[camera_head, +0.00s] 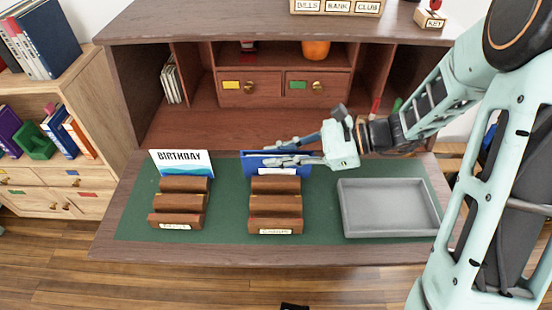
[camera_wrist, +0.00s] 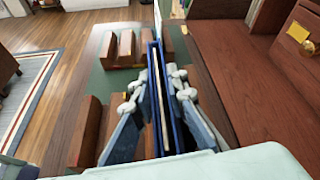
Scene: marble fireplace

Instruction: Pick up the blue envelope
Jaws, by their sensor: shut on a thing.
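The blue envelope (camera_head: 252,168) stands upright at the rear of the middle wooden rack (camera_head: 275,204) on the green desk mat. I cannot tell if its lower edge sits in a slot. My gripper (camera_head: 272,153) reaches in from the right and is shut on the envelope, with one finger on each face. In the wrist view the envelope (camera_wrist: 157,95) shows edge-on between the fingers of my gripper (camera_wrist: 157,85), with a pale strip between its blue sides. The fingers hide part of its face in the head view.
A left rack (camera_head: 180,203) holds a BIRTHDAY card (camera_head: 180,163) at its back. An empty grey tray (camera_head: 390,236) lies to the right. Desk drawers (camera_head: 249,88) and a shelf stand behind. A bookshelf (camera_head: 60,95) is at the left.

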